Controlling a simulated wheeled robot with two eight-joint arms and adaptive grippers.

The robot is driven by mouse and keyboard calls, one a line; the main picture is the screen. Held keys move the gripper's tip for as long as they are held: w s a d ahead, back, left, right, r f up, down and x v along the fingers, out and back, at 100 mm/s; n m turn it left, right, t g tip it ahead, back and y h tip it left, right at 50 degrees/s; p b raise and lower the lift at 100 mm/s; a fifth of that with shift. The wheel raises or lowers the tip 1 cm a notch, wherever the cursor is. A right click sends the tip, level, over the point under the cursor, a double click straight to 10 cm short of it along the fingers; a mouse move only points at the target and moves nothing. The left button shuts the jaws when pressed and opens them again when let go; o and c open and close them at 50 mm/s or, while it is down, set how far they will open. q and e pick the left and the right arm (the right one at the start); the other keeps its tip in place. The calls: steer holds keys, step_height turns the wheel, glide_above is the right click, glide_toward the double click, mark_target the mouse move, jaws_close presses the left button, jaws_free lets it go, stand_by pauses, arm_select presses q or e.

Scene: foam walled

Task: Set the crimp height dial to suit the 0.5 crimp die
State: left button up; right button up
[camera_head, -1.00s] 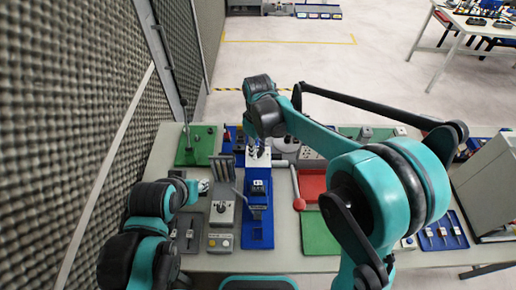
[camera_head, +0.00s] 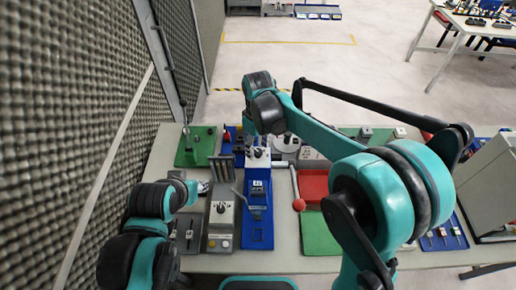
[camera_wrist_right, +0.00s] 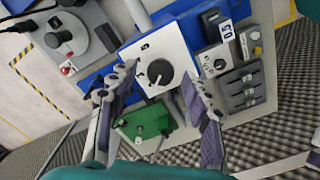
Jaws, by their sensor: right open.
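The dial (camera_wrist_right: 158,73), a dark round knob with a pale pointer, sits on a white marked face of the crimp press. Its white housing (camera_head: 257,162) stands on a blue base (camera_head: 257,232) in the head view. A dark die block with a white label (camera_head: 258,187) sits in front of it; in the right wrist view the label (camera_wrist_right: 226,38) seems to read 0.5. My right gripper (camera_wrist_right: 159,84) is open, its fingers on either side of the dial; contact cannot be told. My left gripper (camera_head: 203,187) is low at the left, its jaws too small to judge.
A grey box with a knob and buttons (camera_head: 222,222) stands left of the press. A green fixture (camera_head: 196,150) is behind left. A foam wall (camera_head: 70,120) borders the left side.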

mark_target(258, 152)
step_height(258, 152, up, 11)
stand_by(0.3)
steer(key=shift+f, duration=0.1)
stand_by(0.4)
